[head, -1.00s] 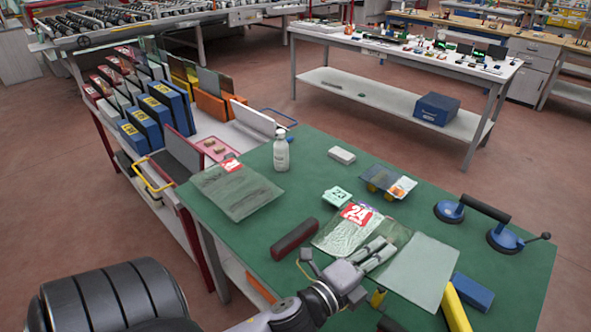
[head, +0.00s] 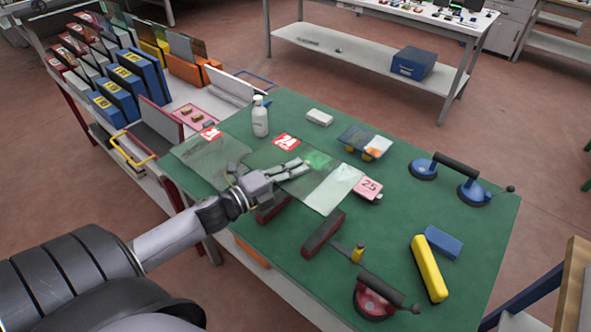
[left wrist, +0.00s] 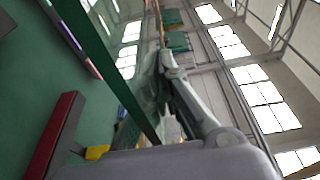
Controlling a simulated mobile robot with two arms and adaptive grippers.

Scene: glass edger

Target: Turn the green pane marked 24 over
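The green pane marked 24 (head: 262,158) is a clear sheet with a red label at its far left corner and a pale, bright right end. It is over the green table, label side showing. My left gripper (head: 291,170) reaches in from the left; its fingers lie along the pane's middle and look closed on it. A green tag shows blurred through the glass. In the left wrist view a gripper finger (left wrist: 190,95) runs beside glass; the grip itself is partly hidden. I cannot tell how far the pane is off the table. My right gripper is out of view.
Another red-labelled pane (head: 200,160) lies at left, close by. A white bottle (head: 260,118) stands behind. A pink 25 tag (head: 369,187), dark red bar (head: 323,233), yellow bar (head: 429,268) and suction lifter (head: 456,167) lie rightward.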

